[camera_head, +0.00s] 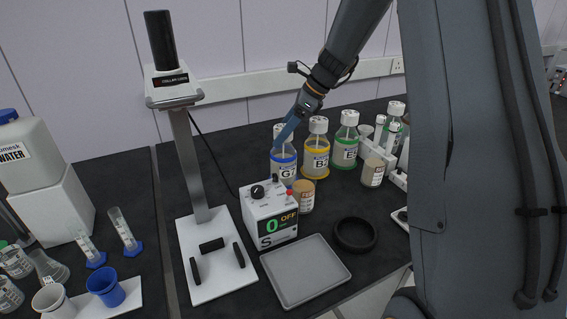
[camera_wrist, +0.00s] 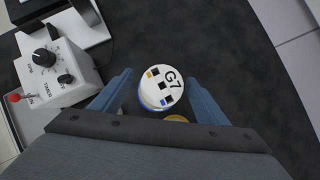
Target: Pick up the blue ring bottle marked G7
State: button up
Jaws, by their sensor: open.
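The bottle marked G7 (camera_head: 284,165) stands upright on the black bench, with a white cap and a blue ring. In the wrist view its cap (camera_wrist: 161,86) shows from above, marked G7, with a blue edge below it. My gripper (camera_wrist: 164,92) is open, with one blue finger on each side of the cap. No contact between fingers and cap can be made out. In the head view my gripper (camera_head: 285,137) is at the bottle's upper part and hides some of it.
A yellow-ring bottle (camera_head: 316,150) and a green-ring bottle (camera_head: 345,143) stand to the right. The white control box (camera_head: 268,213) is close in front, beside a tan-filled jar (camera_head: 303,197). A tall stand (camera_head: 190,150) is at left. A grey tray (camera_head: 305,270) lies in front.

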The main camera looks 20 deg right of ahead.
jog(key=shift+p+x, duration=0.65)
jog(key=shift+x, duration=1.3)
jog(key=shift+w, duration=0.15)
jog(key=shift+c, duration=0.3)
jog(key=shift+r, duration=0.1)
grip_shut()
